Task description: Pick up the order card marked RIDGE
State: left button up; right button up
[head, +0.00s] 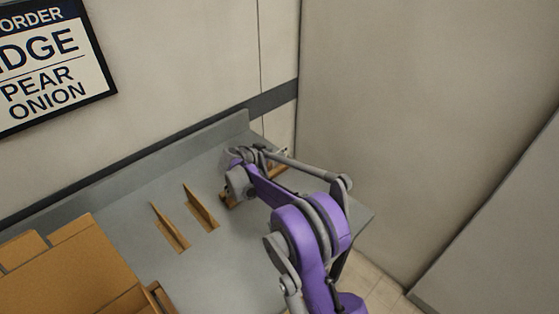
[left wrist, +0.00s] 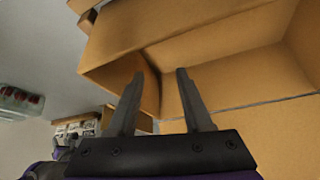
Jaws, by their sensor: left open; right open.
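A wall sign (head: 45,65) at the upper left of the head view reads "ORDER", "IDGE", "PEAR", "ONION"; its left side is cut off. I cannot make out a separate card marked RIDGE. Two thin brown upright pieces, one on the left (head: 170,229) and one on the right (head: 201,208), stand on the grey counter, with no readable writing. My right gripper (head: 229,199) is low over the counter, just right of them, partly hidden by its own wrist; it is open. My left gripper (left wrist: 156,74) is open and empty in front of a cardboard box (left wrist: 190,30).
Brown boxes (head: 65,275) fill the lower left of the head view. The grey counter (head: 125,215) has bare room between the boxes and the upright pieces. The left wrist view shows a clear container with red items (left wrist: 18,101) and a wooden crate (left wrist: 78,127).

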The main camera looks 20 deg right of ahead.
jog(key=x, duration=0.2)
jog(key=shift+w+d+f, duration=0.1)
jog(key=shift+d+f, duration=0.05)
jog(key=shift+d, duration=0.15)
grip_shut()
jog(key=shift+a, duration=0.1)
dwell(1.0)
